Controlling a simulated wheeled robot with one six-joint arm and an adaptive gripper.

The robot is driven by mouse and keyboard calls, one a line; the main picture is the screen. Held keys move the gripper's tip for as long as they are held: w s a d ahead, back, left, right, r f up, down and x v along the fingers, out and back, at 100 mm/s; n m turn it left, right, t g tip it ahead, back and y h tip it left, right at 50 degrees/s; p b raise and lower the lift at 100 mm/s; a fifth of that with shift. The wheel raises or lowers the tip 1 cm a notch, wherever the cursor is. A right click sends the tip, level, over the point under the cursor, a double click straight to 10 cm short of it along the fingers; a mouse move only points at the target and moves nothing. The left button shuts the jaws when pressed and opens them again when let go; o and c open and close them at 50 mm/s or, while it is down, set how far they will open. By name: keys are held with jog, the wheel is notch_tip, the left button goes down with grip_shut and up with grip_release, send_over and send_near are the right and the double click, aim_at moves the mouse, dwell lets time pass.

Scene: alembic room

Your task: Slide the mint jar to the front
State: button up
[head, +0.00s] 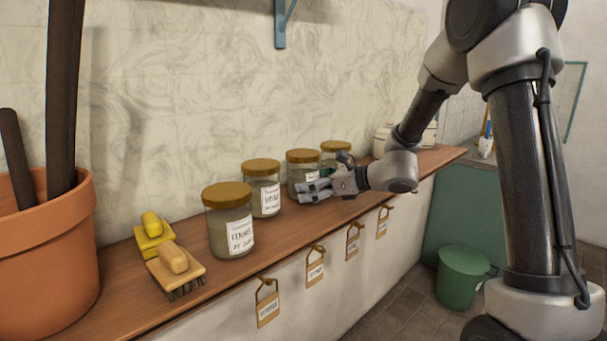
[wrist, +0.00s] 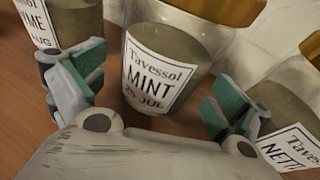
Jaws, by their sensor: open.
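The mint jar (wrist: 152,75) is a glass jar with a gold lid and a white label reading "MINT". In the wrist view it stands between the fingers of my gripper (wrist: 150,98), one finger on each side. The fingers are open; I cannot tell whether either touches the glass. In the head view the mint jar (head: 302,156) is the third jar along the wooden shelf (head: 185,305). My gripper (head: 322,178) reaches it from the front right and hides part of its lower body.
The thyme jar (head: 262,190) stands to the left and the nettle jar (head: 335,147) to the right. The fennel jar (head: 229,222), two brushes (head: 175,262) and a terracotta pot (head: 45,250) are nearer. Tags hang on hooks below the shelf's front edge.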

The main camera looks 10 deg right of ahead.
aim_at(329, 207)
jog(key=shift+w+a+f, duration=0.2)
jog(key=shift+w+a, duration=0.2)
jog(key=shift+a, duration=0.2)
jog(key=c, duration=0.8)
jog(key=shift+s, duration=0.1)
jog(key=shift+s+d, duration=0.8)
jog(key=shift+s, duration=0.3)
jog(key=shift+s+d, duration=0.85)
jog(key=shift+s, duration=0.25)
jog(key=shift+s+d, duration=0.8)
jog(key=shift+s, duration=0.3)
jog(key=o, duration=0.8)
